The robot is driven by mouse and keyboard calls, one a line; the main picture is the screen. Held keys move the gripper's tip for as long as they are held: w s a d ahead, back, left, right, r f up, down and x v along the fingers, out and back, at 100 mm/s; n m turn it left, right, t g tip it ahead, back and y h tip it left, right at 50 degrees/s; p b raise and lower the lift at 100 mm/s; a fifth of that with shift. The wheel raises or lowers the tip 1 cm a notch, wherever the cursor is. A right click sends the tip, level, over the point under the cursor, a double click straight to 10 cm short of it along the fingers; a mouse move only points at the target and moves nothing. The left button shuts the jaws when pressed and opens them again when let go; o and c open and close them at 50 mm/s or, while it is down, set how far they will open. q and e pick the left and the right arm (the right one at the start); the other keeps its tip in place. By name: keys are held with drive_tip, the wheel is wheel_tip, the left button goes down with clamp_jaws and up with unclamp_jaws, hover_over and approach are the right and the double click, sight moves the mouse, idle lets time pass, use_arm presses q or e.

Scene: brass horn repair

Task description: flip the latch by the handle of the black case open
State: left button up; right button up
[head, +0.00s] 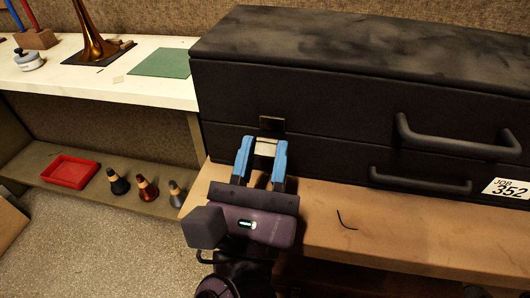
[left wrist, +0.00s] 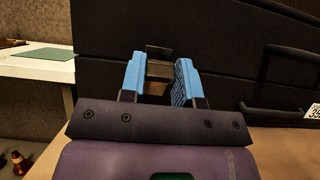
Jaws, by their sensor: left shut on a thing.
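The black case (head: 300,90) lies closed on the wooden bench, its front facing me. A metal latch (head: 265,147) is on the left of its front, at the seam, with a dark plate (head: 271,124) just above it. My left gripper (head: 262,150) has its blue fingers on both sides of the latch and is shut on it. The left wrist view also shows the latch (left wrist: 159,70) between the fingers. A black handle (head: 455,142) is on the upper front, right of the latch, with a second handle (head: 420,183) below it. My right gripper is not in view.
A job label (head: 507,188) is at the case's right. The wooden bench (head: 390,235) is mostly bare in front. A white shelf (head: 150,95) at left bears a green mat (head: 160,63) and a horn bell (head: 95,45). A red tray (head: 68,172) and several mutes sit lower.

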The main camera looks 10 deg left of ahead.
use_arm(q)
drive_tip(key=o, duration=0.9)
drive_tip(key=shift+s+f, duration=0.4)
drive_tip(key=b+v, duration=0.1)
drive_tip(key=v, duration=0.8)
drive_tip(key=shift+s, duration=0.45)
drive_tip(key=shift+c, duration=0.9)
